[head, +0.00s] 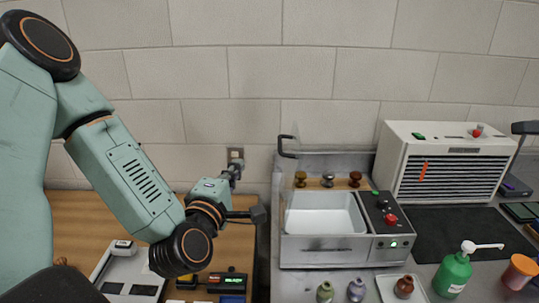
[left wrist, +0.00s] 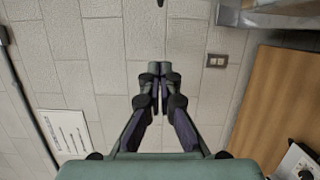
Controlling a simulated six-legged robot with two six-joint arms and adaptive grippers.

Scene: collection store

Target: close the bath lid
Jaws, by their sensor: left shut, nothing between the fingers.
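The bath (head: 322,250) is a metal box with a white basin, standing on the counter right of centre in the head view. Its basin is uncovered. The lid appears as a faint clear panel raised at the bath's left side, with a dark handle (head: 287,148) near its top; its outline is hard to make out. My left gripper (head: 237,166) is left of the handle, apart from it, pointing towards the wall. In the left wrist view its fingers (left wrist: 155,78) are together and empty. My right gripper is not in view.
A control panel with a red knob (head: 391,219) is on the bath's right. Three knobs (head: 328,181) stand behind it. Small vases (head: 357,290) and a green pump bottle (head: 454,273) stand in front and right. A white heater-like unit (head: 445,163) is behind right. A wall socket (left wrist: 216,60) is near my gripper.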

